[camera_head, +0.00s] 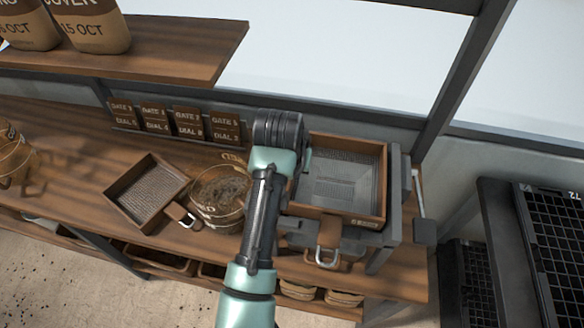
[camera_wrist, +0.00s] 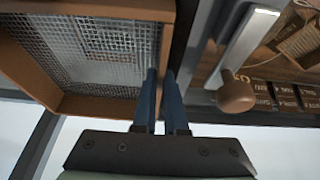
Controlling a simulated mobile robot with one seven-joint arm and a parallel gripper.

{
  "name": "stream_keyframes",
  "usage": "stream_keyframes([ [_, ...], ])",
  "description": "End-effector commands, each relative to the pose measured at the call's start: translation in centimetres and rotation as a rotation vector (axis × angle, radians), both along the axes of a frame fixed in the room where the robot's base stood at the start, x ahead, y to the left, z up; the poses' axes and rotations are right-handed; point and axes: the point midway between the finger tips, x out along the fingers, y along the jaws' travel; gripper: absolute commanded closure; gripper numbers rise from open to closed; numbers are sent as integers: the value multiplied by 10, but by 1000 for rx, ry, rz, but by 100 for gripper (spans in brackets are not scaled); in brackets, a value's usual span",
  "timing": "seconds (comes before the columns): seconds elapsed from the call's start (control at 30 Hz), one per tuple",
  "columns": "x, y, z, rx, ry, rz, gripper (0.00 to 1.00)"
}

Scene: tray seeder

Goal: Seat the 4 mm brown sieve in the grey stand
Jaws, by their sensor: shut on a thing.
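A brown-framed sieve (camera_head: 377,190) with grey mesh lies at the grey stand (camera_head: 396,215) at the right end of the bench. The label on its front wall is too small to read. I cannot tell whether it is fully down in the stand. In the wrist view my gripper (camera_wrist: 160,76) is shut on one brown side wall of this sieve (camera_wrist: 95,104), with the mesh to the left of the fingers. In the head view my arm hides the fingers and the sieve's left side. A second brown-framed sieve (camera_head: 148,188) lies tilted in the picture on the bench at left.
A round tub (camera_head: 218,212) stands between the second sieve and my arm. Several gate and dial cards (camera_head: 188,124) stand along the back wall. A pale bar with a brown knob (camera_wrist: 237,93) is close beside my fingers. Black trays (camera_head: 555,240) stand at far right.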

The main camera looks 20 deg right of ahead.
Motion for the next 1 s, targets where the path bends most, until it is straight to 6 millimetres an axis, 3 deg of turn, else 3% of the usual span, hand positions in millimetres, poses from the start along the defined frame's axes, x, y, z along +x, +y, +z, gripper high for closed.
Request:
stream_keyframes([
  [0.37,0,0,-2,-1,-2,0,100],
  [0.4,0,0,-2,-1,-2,0,85],
  [0.57,1,1,-2,0,-2,2,56],
  [1.0,3,5,-2,3,-6,10,55],
])
